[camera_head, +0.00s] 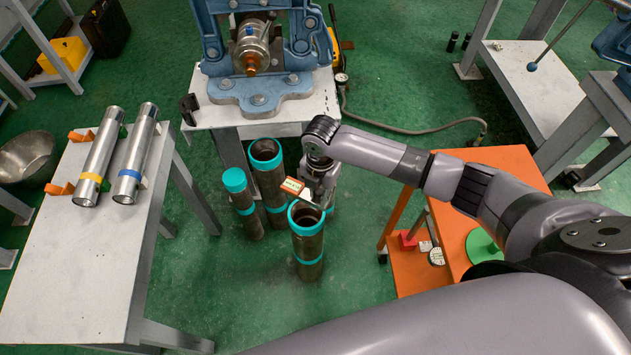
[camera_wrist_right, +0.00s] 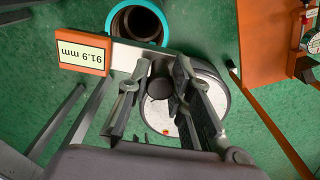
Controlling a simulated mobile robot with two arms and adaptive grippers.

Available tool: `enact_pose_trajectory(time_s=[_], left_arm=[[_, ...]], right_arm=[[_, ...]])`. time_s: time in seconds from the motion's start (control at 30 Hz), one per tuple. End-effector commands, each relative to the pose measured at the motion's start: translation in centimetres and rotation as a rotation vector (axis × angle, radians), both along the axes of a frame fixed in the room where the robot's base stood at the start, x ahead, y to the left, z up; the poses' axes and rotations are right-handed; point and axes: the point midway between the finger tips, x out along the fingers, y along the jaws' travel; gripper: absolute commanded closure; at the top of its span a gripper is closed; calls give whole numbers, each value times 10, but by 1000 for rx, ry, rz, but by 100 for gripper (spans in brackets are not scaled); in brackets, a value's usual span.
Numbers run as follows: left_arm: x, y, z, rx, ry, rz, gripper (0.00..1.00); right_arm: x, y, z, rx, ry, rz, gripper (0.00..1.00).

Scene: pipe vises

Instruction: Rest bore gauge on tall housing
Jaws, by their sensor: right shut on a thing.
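The bore gauge (camera_head: 291,187) shows as a small orange box with a pale display. In the right wrist view its display (camera_wrist_right: 83,53) reads 91.9 mm. My right gripper (camera_head: 318,192) is shut on the gauge; its fingers (camera_wrist_right: 160,100) close around a dark round part in the wrist view. The gauge appears just behind the front teal-rimmed pipe (camera_head: 308,247); its height above the rim is unclear. Another open teal-rimmed pipe (camera_head: 271,188) stands behind, and a narrower teal-topped one (camera_head: 246,213) at left. I cannot tell which is the tall housing. My left gripper is out of view.
A blue vise (camera_head: 258,95) stands on a bench behind the pipes. A grey table (camera_head: 85,265) at left bears two metal cylinders. An orange table (camera_head: 492,160) at right carries a green disc (camera_head: 485,248). Green floor is open in front of the pipes.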

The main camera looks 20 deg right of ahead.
Motion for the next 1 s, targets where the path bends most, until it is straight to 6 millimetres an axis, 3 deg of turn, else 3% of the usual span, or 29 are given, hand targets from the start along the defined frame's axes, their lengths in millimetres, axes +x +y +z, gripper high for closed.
enact_pose_trajectory(time_s=[0.27, 0.87, 1.0], left_arm=[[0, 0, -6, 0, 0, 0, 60], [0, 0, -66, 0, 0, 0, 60], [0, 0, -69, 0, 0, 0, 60]], right_arm=[[-1, -1, -9, -1, -2, 42, 100], [-1, -1, -67, 0, -3, 40, 100], [-1, 0, -76, 0, -2, 40, 100]])
